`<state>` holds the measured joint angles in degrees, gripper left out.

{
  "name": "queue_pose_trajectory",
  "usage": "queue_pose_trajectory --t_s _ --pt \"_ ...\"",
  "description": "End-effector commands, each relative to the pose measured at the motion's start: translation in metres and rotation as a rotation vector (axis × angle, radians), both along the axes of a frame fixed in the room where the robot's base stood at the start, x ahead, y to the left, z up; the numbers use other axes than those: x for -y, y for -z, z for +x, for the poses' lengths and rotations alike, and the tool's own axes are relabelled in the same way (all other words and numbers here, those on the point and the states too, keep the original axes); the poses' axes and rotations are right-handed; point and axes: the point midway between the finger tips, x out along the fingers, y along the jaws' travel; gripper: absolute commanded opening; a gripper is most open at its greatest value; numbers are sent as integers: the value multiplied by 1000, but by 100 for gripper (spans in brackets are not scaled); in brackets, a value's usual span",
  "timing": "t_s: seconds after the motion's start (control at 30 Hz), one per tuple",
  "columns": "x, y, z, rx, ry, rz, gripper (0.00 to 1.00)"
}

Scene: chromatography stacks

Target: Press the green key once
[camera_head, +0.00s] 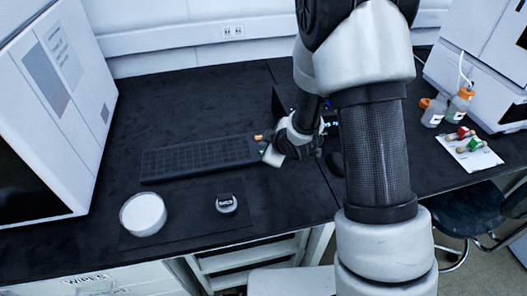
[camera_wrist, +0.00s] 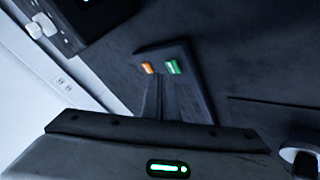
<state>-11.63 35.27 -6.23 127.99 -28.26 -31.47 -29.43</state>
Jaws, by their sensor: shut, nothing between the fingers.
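In the head view the orange key (camera_head: 258,137) shows at the right end of the black keyboard (camera_head: 200,158), while the green key is hidden behind my gripper. My gripper (camera_wrist: 160,79) is shut and empty, its dark fingers pointing toward the two keys. In the head view my gripper (camera_head: 269,156) is low over the bench beside the keyboard's right end. I cannot tell whether the fingertips touch anything.
A white round container (camera_head: 143,214) and a small dark-topped round item (camera_head: 226,204) stand at the bench front. A large white instrument (camera_head: 50,110) stands at left. Orange-capped bottles (camera_head: 458,105) and a white sheet with red and green items (camera_head: 470,152) are at right.

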Motion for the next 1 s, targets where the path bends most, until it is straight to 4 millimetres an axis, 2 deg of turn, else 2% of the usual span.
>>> queue_pose_trajectory --t_s 0.33,1.0 --pt "0 9 0 0 -1 1 0" --pt "0 11 0 0 0 0 0"
